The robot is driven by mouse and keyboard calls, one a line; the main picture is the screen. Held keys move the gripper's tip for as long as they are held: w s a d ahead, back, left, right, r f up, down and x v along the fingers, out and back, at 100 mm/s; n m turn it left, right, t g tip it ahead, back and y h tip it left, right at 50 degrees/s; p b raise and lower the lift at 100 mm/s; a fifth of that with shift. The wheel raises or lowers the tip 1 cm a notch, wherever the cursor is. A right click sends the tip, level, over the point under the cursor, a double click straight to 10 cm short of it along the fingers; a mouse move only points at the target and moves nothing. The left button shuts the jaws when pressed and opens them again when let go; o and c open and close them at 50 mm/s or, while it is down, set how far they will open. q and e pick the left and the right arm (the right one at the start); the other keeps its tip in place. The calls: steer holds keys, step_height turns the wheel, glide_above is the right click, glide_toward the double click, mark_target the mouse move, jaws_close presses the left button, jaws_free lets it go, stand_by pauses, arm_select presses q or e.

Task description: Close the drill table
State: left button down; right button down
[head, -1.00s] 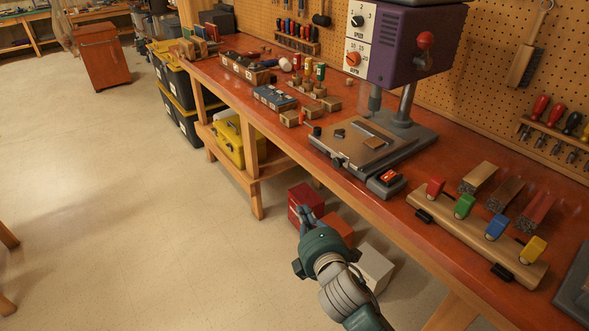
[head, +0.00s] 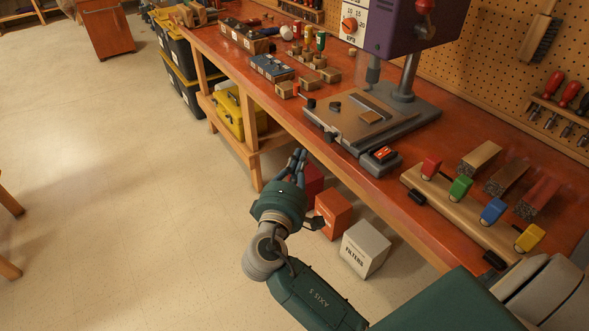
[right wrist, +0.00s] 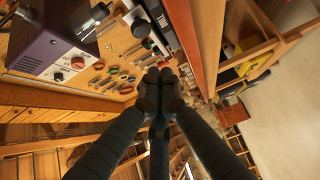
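The drill press (head: 415,28) is purple, with a grey column and base, and stands on the red-brown bench. Its drill table (head: 350,128) is a tan plate with a slot, low over the base in the head view. A small dark knob with a red-tipped lever (head: 308,102) shows at its left corner. I cannot tell how far the table is out. My right gripper (head: 299,156) is beside the bench's front edge, left of and below the table, apart from it. Its fingertips (right wrist: 160,80) meet with nothing seen between them. My left gripper is out of view.
A switch box with a red button (head: 382,154) sits at the bench edge by the base. A wooden rack with coloured blocks (head: 460,208) lies to the right. Boxes (head: 365,248) stand on the floor below. Open floor lies at the left.

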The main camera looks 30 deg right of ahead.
mark_target(331, 142)
steer(key=w+d, duration=0.2)
steer(key=d, duration=0.4)
steer(key=shift+w+d, duration=0.2)
steer(key=shift+w, duration=0.05)
steer(key=d, duration=0.5)
steer(key=shift+w, duration=0.2)
steer(key=v, duration=1.2)
